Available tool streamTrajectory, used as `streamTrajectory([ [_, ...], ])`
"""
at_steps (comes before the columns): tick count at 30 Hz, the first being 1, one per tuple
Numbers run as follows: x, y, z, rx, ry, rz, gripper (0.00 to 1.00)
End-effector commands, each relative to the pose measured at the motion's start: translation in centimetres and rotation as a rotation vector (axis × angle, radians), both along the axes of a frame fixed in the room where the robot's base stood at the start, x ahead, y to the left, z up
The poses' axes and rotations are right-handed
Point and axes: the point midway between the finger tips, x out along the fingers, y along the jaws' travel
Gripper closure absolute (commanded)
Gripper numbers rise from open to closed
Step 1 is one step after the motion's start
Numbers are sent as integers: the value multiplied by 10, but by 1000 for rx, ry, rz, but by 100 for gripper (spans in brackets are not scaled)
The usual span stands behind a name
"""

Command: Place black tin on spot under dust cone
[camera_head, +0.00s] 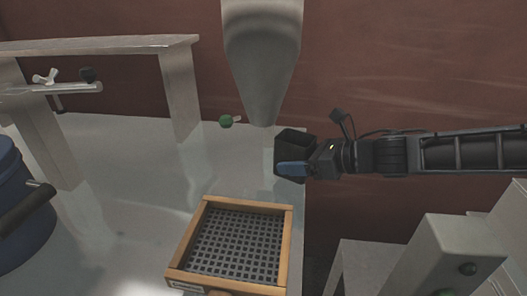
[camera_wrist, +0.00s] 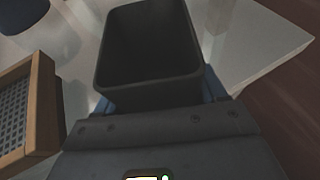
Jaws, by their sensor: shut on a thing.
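The black tin (camera_head: 294,141) is an open-topped dark box held upright at the end of my arm. In the wrist view the tin (camera_wrist: 150,92) fills the upper middle, and it looks empty. My gripper (camera_head: 292,168) is shut on the tin, with a blue finger along its near side. The grey dust cone (camera_head: 264,75) hangs from above, and its tip is just left of and above the tin. The tin appears beside the cone's tip, not squarely under it. The exact spot on the table under the cone is not clearly seen.
A wooden-framed sieve (camera_head: 238,246) lies on the pale table (camera_head: 120,215) in front. A green knob (camera_head: 226,121) is left of the cone tip. A blue drum (camera_head: 20,210) is at the left, and a grey stand (camera_head: 178,90) at the back left. The table's right edge is close.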

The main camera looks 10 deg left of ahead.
Motion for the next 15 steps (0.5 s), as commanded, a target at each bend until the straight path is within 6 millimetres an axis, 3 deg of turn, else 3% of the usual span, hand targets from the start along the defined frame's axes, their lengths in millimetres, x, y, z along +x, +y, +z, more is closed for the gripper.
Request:
streamTrajectory([
  [3, 10, 25, 1, 0, -1, 3, 70],
  [15, 28, 64, 1, 0, -1, 3, 70],
])
